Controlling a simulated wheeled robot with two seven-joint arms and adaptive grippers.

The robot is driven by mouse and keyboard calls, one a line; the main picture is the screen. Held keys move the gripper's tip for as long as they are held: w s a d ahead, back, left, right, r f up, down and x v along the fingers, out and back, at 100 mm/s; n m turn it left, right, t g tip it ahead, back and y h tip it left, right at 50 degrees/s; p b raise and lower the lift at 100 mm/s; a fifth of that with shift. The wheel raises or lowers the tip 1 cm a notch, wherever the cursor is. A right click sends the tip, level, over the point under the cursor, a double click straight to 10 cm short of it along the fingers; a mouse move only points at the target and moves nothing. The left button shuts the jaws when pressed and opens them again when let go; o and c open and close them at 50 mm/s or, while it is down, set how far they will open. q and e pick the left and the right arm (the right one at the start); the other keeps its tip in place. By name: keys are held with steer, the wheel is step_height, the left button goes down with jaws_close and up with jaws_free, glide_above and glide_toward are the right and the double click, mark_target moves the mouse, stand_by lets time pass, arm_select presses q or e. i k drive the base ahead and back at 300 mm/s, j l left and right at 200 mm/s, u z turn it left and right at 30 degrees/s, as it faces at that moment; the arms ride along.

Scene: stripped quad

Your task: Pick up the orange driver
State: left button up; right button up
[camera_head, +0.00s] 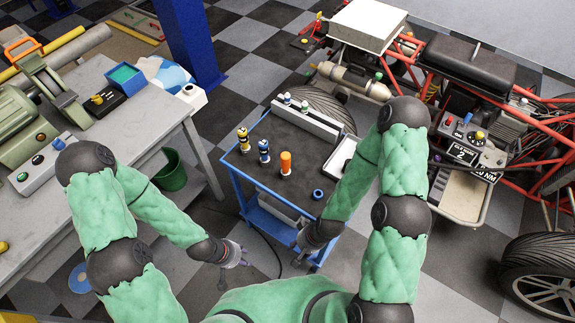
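The orange driver (286,160) stands upright, with a white lower end, on the dark top of a blue cart (231,176). A yellow-and-black driver (243,139) and a blue driver (264,150) stand to its left. My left gripper (234,273) is below and left of the cart in the picture, its fingers apart and empty. My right gripper (295,256) is at the cart's near edge, below the orange driver in the picture and apart from it. It is small and partly hidden by its own wrist, so its opening is unclear.
A blue ring (317,194) and a white tray (340,160) are on the cart's right side, near my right arm. A grey rack (306,122) is at the back. A grey workbench (120,150) stands left, a red-framed vehicle (405,60) right.

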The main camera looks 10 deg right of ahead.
mark_target(285, 157)
steer(key=k, duration=0.65)
steer(key=l+z, duration=0.1)
steer(key=z, duration=0.4)
steer(key=i+l+z, duration=0.1)
steer(key=z, duration=0.9)
steer(key=i+l, duration=0.25)
steer(key=i, duration=0.25)
steer(key=i+l, duration=0.25)
steer(key=i, duration=0.2)
steer(key=i+l, duration=0.25)
steer(key=i, duration=0.25)
steer(key=i+l, duration=0.25)
steer(key=i, duration=0.25)
steer(key=i+l, duration=0.3)
steer(key=i, duration=0.15)
